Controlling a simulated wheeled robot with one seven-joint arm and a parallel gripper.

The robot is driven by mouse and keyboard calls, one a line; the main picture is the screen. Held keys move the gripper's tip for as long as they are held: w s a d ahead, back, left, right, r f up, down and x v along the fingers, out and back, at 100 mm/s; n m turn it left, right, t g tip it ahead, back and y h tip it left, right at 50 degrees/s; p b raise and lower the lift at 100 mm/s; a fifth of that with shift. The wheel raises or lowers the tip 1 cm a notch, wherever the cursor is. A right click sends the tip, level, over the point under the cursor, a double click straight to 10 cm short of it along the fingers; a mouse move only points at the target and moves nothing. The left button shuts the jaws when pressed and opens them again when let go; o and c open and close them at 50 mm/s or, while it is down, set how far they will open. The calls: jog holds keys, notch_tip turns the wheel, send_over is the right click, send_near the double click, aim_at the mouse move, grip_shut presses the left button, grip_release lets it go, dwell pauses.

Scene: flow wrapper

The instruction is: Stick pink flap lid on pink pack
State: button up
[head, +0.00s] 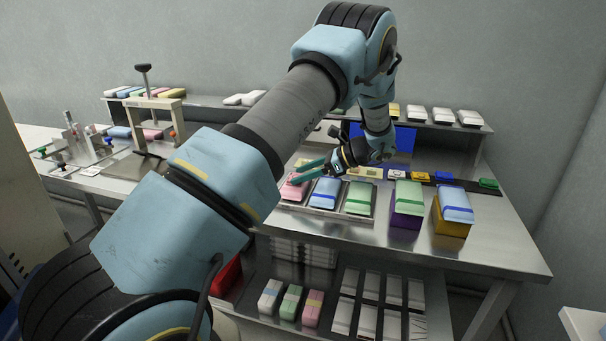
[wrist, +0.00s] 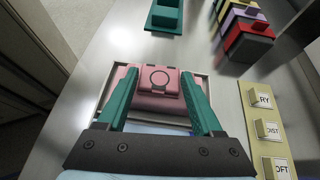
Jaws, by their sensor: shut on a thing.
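The pink pack (head: 291,192) lies in a metal tray on the bench, at the left of a row of packs. It also shows in the wrist view (wrist: 150,103), between and below my fingers. The pink flap lid (wrist: 159,80), with a dark ring on its face, sits between my teal fingertips. My gripper (wrist: 158,84) is shut on this lid, over the pink pack. I cannot tell whether the lid touches the pack. In the head view my gripper (head: 298,173) points down-left at the pink pack, and the lid is not clear there.
A blue pack (head: 325,192) and a green pack (head: 360,197) lie to the right in trays. Stacked packs on a purple box (head: 406,215) and a yellow box (head: 450,226) stand further right. Labelled blocks (wrist: 267,130) line the wrist view's right side. A hand press (head: 150,105) stands left.

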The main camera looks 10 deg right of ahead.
jog(key=o, duration=1.3)
jog(key=shift+f, duration=0.1)
jog(key=b+v, duration=0.2)
jog(key=v, duration=0.9)
jog(key=shift+a+b, duration=0.1)
jog(key=shift+b, duration=0.2)
